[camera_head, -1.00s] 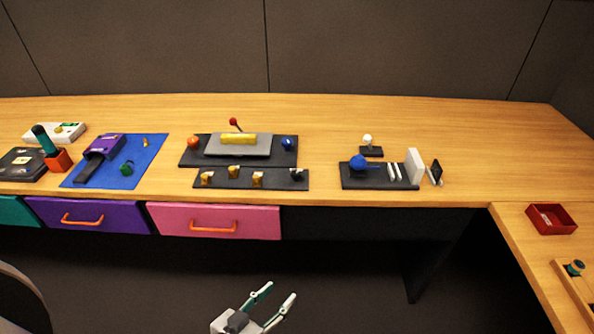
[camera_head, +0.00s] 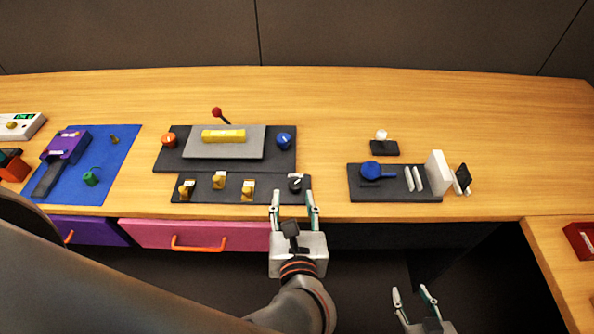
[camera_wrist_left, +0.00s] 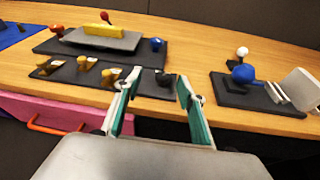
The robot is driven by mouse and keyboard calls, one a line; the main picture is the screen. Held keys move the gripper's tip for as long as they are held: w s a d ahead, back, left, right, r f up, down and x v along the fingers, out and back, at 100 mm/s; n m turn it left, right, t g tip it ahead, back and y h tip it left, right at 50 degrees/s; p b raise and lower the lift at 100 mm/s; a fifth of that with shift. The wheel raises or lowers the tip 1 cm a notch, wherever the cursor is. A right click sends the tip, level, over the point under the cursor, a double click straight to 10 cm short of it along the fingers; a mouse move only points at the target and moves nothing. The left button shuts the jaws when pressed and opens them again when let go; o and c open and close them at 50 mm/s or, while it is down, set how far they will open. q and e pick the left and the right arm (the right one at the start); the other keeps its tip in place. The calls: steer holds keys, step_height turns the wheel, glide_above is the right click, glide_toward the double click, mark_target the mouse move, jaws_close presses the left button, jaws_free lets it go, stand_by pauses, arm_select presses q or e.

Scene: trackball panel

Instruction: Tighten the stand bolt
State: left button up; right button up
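The frames do not make clear which part is the stand bolt. A black knob with a white pointer (camera_head: 295,184) sits at the right end of the front dark strip (camera_head: 272,199). It also shows between my left fingers in the wrist view (camera_wrist_left: 164,79). A white-topped post (camera_head: 382,135) stands on a small black base further right. A blue ball with a handle (camera_head: 371,170) lies on a dark panel (camera_head: 395,195). My left gripper (camera_head: 294,195) is open and empty at the table's front edge, by the black knob. My right gripper (camera_head: 411,290) is open and empty, low in front of the table.
Several brass pieces (camera_head: 219,181) line the front strip. Behind it, a dark board (camera_head: 228,163) carries an orange knob, a blue knob, a yellow bar and a red-tipped lever (camera_head: 217,115). A white slab (camera_head: 438,172) stands upright at the right panel. Table behind is clear.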

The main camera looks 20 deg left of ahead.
mark_target(295, 188)
arm_select(q)
steer(key=shift+n+g, duration=0.5)
steer(key=shift+g, duration=0.1)
steer(key=shift+w+a+f, duration=0.25)
steer(key=shift+w+f, duration=0.55)
steer(key=shift+w, duration=0.25)
steer(key=shift+w+a+f, duration=0.25)
steer(key=shift+w+f, duration=0.55)
steer(key=shift+w, duration=0.3)
steer(key=shift+w+a+f, duration=0.25)
steer(key=shift+w+f, duration=0.55)
steer(key=shift+w, duration=0.25)
steer(key=c, duration=1.1)
